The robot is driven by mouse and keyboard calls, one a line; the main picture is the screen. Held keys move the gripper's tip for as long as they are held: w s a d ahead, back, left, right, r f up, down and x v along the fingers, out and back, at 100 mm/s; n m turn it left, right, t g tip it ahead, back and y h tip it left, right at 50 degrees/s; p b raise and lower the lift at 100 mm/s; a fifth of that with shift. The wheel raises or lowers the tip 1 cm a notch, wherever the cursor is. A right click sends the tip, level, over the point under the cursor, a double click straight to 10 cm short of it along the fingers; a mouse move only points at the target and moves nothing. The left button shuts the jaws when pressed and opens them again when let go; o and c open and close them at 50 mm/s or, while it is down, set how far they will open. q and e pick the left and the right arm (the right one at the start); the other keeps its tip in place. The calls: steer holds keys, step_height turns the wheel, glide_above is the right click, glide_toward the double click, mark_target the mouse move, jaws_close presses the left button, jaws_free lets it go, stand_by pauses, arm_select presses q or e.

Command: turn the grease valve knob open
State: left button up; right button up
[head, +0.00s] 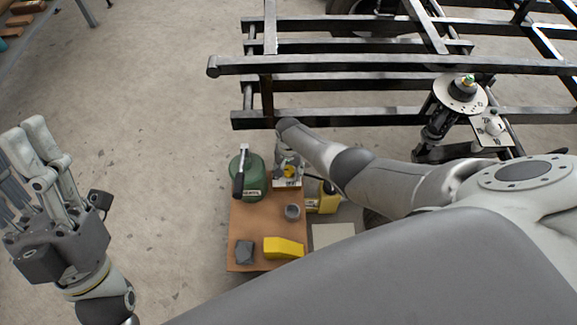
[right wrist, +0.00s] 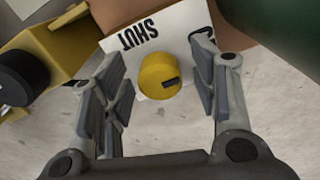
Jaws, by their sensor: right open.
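The grease valve knob (right wrist: 158,76) is a yellow disc with a dark mark on its right side, on a white plate (right wrist: 188,28) lettered SHUT, upside down in the right wrist view. In the head view the knob (head: 289,171) shows small and yellow. My right gripper (right wrist: 160,62) is open, with its fingers on either side of the knob and visible gaps to it. It also shows in the head view (head: 287,155), beside the green tank. My left gripper (head: 38,165) is raised at the far left, away from the knob; its finger opening is unclear.
A green tank (head: 246,178) with a black-handled lever stands left of the knob. A black frame (head: 350,66) spans the back. Floor at left is clear.

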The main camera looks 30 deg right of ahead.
mark_target(289, 170)
step_height(289, 170, up, 12)
stand_by(1.0)
stand_by(0.4)
